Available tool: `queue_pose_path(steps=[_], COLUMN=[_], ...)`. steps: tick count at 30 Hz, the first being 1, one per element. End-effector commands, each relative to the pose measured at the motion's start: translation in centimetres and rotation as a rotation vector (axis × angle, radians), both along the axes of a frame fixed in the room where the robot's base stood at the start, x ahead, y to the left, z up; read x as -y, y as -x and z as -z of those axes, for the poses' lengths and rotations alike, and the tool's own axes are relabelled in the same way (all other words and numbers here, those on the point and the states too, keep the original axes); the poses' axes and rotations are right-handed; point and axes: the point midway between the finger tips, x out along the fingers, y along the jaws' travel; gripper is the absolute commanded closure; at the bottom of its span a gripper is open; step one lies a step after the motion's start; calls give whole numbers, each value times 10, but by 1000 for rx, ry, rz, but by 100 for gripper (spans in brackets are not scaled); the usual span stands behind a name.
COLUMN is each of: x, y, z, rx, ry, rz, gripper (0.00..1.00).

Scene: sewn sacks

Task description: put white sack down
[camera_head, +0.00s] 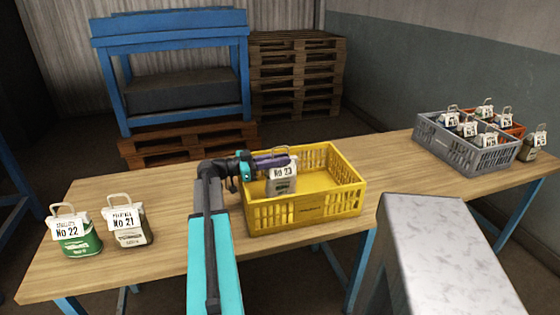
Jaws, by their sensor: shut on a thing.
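The white sack (281,185) looks greyish white and carries a white label reading No 23. It hangs upright from my gripper (272,161), whose purple fingers are shut at its top. The sack is inside the outline of the yellow crate (306,212), towards its left half. I cannot tell whether its bottom touches the crate floor. The sack's handle is mostly hidden by the fingers. The crate's right part is empty.
A green sack No 22 (76,240) and a pale sack No 21 (134,231) stand at the left of the wooden table (165,190). A grey crate (462,150) with several sacks stands at the right; another sack (530,150) is beside it.

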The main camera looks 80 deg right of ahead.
Motion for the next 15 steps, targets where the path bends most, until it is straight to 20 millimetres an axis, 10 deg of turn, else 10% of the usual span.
queue_pose_path(steps=[15], x=[0], y=[0], z=[5], rx=[-2], ry=[2], rz=[0], gripper=[100])
